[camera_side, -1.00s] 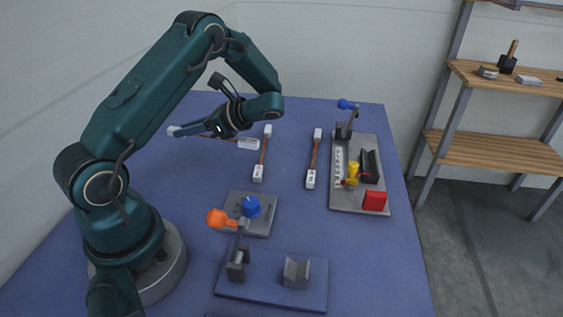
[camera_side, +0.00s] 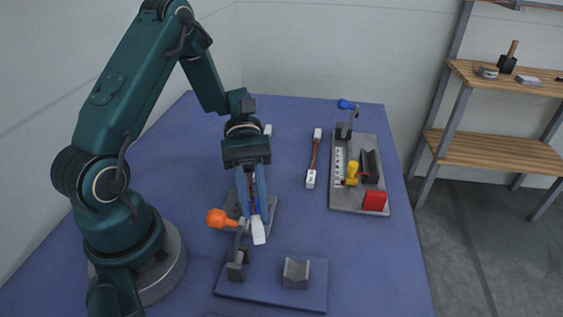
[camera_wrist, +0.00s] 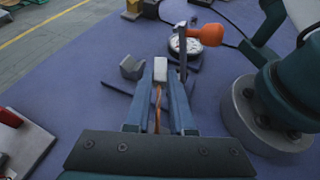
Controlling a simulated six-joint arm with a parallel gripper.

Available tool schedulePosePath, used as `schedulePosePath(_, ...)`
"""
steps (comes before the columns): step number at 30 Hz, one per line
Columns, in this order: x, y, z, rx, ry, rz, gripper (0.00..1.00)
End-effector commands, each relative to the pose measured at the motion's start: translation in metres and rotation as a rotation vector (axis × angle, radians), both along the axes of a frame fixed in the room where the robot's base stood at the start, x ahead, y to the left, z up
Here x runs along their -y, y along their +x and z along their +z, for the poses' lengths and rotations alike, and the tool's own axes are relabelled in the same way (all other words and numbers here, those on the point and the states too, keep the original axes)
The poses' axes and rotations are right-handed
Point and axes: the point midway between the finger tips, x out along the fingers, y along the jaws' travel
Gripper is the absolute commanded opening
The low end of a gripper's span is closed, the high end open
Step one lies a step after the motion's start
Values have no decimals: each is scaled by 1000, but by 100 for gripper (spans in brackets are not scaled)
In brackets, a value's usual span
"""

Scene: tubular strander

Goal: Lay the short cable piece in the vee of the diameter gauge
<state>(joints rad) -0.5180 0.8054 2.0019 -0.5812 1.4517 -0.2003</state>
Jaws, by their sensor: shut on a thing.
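The short cable piece, copper with white ends, is held lengthwise between the fingers of my gripper (camera_side: 257,205). Its white end (camera_side: 258,231) points down past the fingertips in the side view. In the wrist view, the white end (camera_wrist: 160,70) and copper strand (camera_wrist: 157,108) show between the two fingers of my gripper (camera_wrist: 160,86). The grey vee block (camera_side: 296,275) stands empty on a blue base plate (camera_side: 265,292), right of and below the cable end; the vee block (camera_wrist: 131,67) also shows in the wrist view. The cable is in the air, apart from the vee.
A lever with an orange knob (camera_side: 217,218) stands left of the vee, close to the cable end. A round white dial (camera_wrist: 186,45) shows near it. Another cable piece (camera_side: 313,160) lies behind. A grey fixture (camera_side: 338,196) with a red block (camera_side: 375,201) stands right.

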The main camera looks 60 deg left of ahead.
Motion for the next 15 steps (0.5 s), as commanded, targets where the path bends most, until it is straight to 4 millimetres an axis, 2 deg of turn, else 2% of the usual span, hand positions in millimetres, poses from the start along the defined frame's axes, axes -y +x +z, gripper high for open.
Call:
schedulePosePath(1, 16, 2, 5, 4, 2, -12, 0)
schedulePosePath(6, 59, 1, 14, 4, 0, -104, 0)
schedulePosePath(15, 120, -22, 23, 4, -2, -312, 0)
